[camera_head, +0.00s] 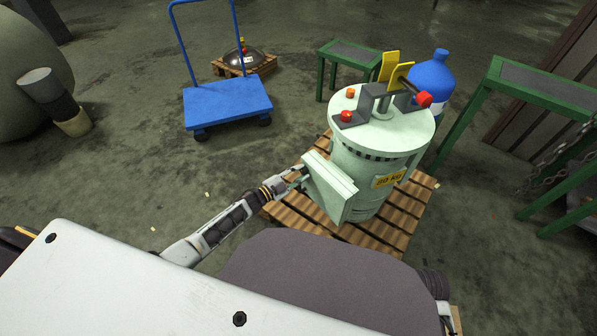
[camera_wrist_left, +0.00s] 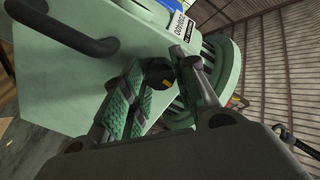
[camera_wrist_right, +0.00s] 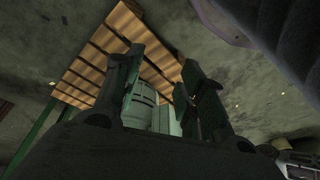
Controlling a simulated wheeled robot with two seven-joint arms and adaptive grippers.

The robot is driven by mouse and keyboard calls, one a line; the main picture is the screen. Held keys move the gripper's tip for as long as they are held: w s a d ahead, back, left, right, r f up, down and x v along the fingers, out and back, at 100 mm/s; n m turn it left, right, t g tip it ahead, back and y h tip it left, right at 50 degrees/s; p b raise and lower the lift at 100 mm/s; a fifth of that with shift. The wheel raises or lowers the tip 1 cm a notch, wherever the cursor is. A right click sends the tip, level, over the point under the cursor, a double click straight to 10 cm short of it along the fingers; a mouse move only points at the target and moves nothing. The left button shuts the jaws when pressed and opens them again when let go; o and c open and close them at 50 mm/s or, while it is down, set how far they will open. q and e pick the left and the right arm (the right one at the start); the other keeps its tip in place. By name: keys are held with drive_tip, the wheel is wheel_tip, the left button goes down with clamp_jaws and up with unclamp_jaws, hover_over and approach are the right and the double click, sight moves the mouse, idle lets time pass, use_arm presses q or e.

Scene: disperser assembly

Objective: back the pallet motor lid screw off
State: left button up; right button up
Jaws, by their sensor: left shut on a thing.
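The pale green motor (camera_head: 375,150) stands upright on a wooden pallet (camera_head: 285,215). Its box-shaped lid (camera_head: 330,185) juts out on the side facing my left arm; the lid's black handle (camera_wrist_left: 75,40) shows in the left wrist view. My left gripper (camera_head: 298,174) is at the lid's left face. In the left wrist view its pads (camera_wrist_left: 162,82) close on a dark round screw head (camera_wrist_left: 157,72) with a yellow mark; the screw's shank is hidden. My right gripper (camera_wrist_right: 162,72) has its fingers apart with nothing between them, away from the motor, which shows beyond it (camera_wrist_right: 140,105).
A blue cart (camera_head: 228,102) stands behind left. A dark dome (camera_head: 243,62) sits on a small pallet. Green-framed tables (camera_head: 345,52) (camera_head: 545,85) and a blue bottle (camera_head: 432,75) stand behind and right. Chains hang at right. Floor left of the pallet is clear.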

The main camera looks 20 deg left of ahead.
use_arm(q)
drive_tip(key=shift+a+n+p, duration=0.15)
drive_tip(key=shift+n+p, duration=0.2)
drive_tip(key=shift+n, duration=0.85)
drive_tip(key=o, duration=1)
drive_tip(key=v, duration=1.2)
